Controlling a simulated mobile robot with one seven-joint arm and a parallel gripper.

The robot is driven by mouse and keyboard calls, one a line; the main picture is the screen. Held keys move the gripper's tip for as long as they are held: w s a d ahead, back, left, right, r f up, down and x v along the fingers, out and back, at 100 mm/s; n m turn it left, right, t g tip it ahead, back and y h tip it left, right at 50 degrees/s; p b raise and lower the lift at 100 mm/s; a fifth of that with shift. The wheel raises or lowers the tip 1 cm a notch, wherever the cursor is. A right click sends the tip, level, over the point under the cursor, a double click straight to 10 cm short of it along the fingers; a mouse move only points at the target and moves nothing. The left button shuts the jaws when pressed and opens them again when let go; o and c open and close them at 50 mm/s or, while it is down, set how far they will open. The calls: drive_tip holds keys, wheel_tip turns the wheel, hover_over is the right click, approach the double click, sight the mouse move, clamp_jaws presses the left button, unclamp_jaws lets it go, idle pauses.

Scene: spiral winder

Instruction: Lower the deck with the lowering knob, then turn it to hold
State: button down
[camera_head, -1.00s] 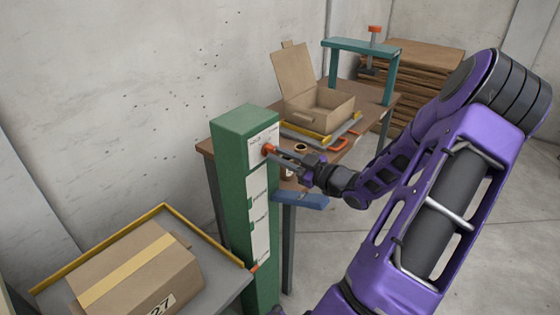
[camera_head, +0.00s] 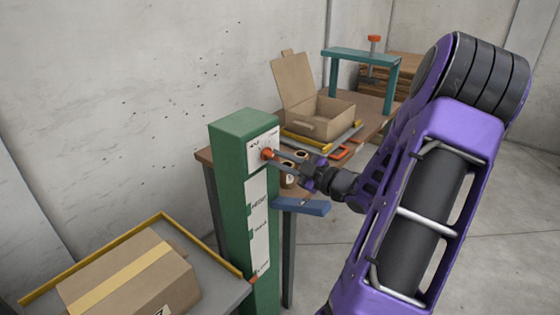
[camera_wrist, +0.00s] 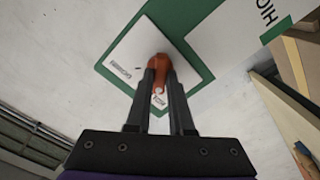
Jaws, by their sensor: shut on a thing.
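The orange-red lowering knob (camera_head: 267,153) sits on a white label plate near the top of the green column (camera_head: 229,180). My gripper (camera_head: 273,158) reaches it from the right and is shut on it. In the wrist view the knob (camera_wrist: 159,64) is between my two dark fingertips (camera_wrist: 160,78); its narrow end points down between them. Two small words on the plate (camera_wrist: 128,55) are too small to read surely. The deck (camera_head: 215,283) is the grey platform with yellow rails at lower left, bearing a taped cardboard box (camera_head: 130,277). An orange pointer (camera_head: 253,279) shows low on the column.
A white height scale (camera_head: 258,225) runs down the column. Behind stands a bench with an open carton (camera_head: 320,115), brown rolls (camera_head: 289,176) and a teal frame (camera_head: 361,55). A blue bar (camera_head: 301,206) juts out below my gripper. Floor at right is clear.

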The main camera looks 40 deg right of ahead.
drive_tip(key=c, duration=0.8)
unclamp_jaws()
drive_tip(key=v, duration=1.7)
drive_tip(key=shift+s+p, duration=0.2)
drive_tip(key=shift+p, duration=0.25)
